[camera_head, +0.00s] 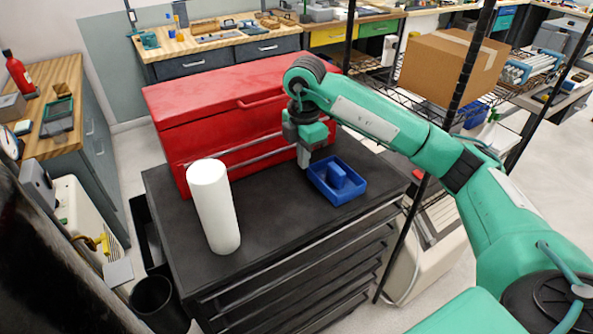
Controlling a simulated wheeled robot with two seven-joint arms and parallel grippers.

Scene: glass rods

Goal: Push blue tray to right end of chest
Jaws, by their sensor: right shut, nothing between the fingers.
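The blue tray (349,194) with a raised middle handle sits on the black top of the chest (283,232), toward its right end. My right arm reaches in from the right. My right gripper (303,163) points down and is shut and empty, just left of the tray's back left corner. I cannot tell whether its fingers touch the tray. My left gripper does not show.
A white cylinder (214,207) stands upright on the chest's left part. A red toolbox (226,112) stands along the chest's back. A black post (402,238) rises just beyond the chest's right end. The chest top in front of the tray is clear.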

